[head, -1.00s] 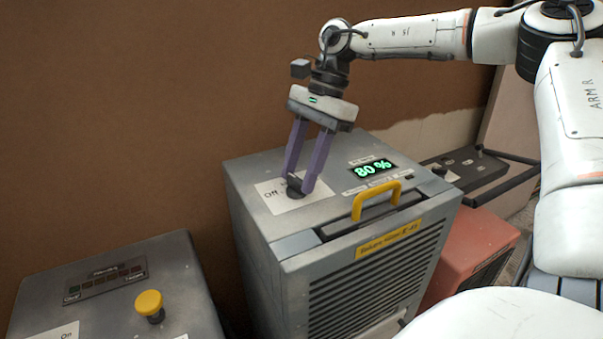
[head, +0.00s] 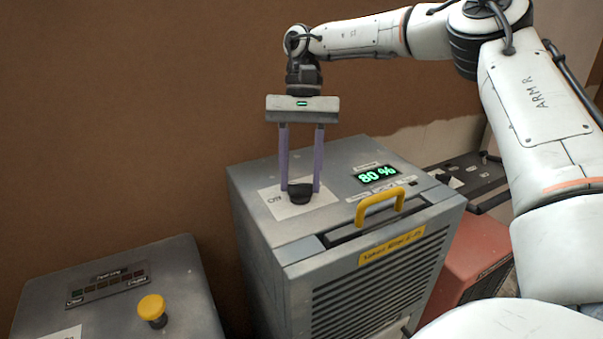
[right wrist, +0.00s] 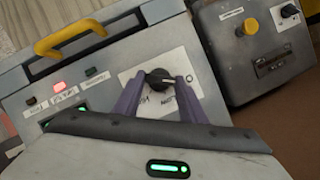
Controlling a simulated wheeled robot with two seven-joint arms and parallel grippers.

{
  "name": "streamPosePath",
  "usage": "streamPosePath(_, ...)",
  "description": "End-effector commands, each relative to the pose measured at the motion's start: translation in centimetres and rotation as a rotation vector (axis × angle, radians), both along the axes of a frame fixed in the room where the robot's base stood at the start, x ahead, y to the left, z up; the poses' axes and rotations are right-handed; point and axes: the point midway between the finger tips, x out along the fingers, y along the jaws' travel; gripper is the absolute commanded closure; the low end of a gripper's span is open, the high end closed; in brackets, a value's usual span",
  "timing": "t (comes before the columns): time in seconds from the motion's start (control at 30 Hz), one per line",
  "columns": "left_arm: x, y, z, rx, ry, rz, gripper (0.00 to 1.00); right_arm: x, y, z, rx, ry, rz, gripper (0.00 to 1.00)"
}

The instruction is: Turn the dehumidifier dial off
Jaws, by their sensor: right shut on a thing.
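The dehumidifier is a grey box (head: 395,262) with a black dial (head: 300,197) on a white label (head: 275,203) on its top left. My right gripper (head: 300,187) points down from above, its purple fingers shut on the dial from both sides. The right wrist view also shows the dial (right wrist: 158,79) between the fingertips. Its pointer direction is hard to make out, and the label's writing is partly hidden. The green display (head: 377,175) reads 80 %. My left gripper is out of view.
A yellow handle (head: 380,203) rises from the dehumidifier's top, right of the dial. A grey machine with a yellow knob (head: 152,308) stands to the left. A red unit (head: 470,260) stands on the right. The brown wall is close behind.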

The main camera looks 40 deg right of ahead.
Motion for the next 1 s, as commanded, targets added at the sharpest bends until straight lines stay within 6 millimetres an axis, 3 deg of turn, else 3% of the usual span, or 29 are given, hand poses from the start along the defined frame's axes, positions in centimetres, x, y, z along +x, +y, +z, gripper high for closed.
streamPosePath(0.67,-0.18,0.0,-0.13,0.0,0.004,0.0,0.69,0.11,-0.02,-0.03,-0.002,-0.003,0.057,0.85)
streamPosePath(0.7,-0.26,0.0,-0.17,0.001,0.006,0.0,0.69,0.11,-0.02,-0.03,-0.002,-0.003,0.057,0.56)
streamPosePath(0.77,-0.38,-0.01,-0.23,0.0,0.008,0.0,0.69,0.1,-0.01,-0.02,-0.002,-0.003,0.057,0.46)
streamPosePath(1.0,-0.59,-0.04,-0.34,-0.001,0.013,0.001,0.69,0.08,0.0,-0.01,-0.001,-0.001,0.055,0.44)
